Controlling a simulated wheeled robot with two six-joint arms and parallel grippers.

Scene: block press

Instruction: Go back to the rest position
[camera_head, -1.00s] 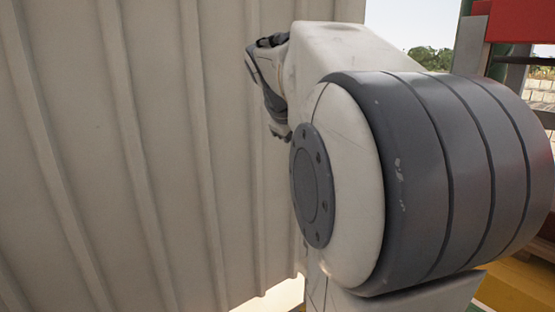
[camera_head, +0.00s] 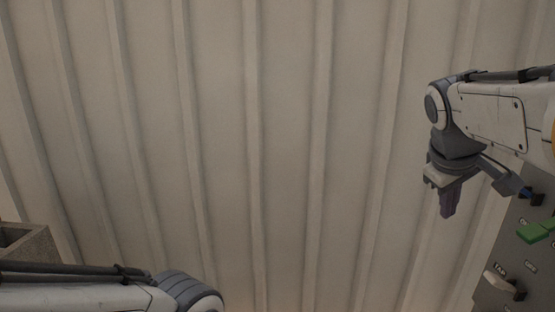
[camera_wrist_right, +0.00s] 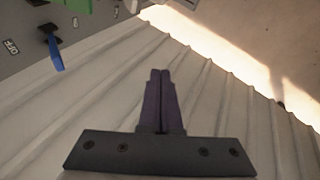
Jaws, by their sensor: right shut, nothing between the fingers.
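My right gripper (camera_head: 447,205) points down at the right of the head view, in front of a ribbed wall. Its two dark purple fingers are together with nothing between them, as the right wrist view also shows (camera_wrist_right: 160,78). My left arm comes in at the lower left of the head view. Its gripper is out of the picture.
A pale ribbed wall (camera_head: 285,130) fills most of the head view. At the lower right is a grey control panel (camera_head: 490,292) with a green part (camera_head: 532,232), a pale lever (camera_head: 500,284) and a blue lever (camera_wrist_right: 55,52). A grey concrete block (camera_head: 35,245) stands at the lower left.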

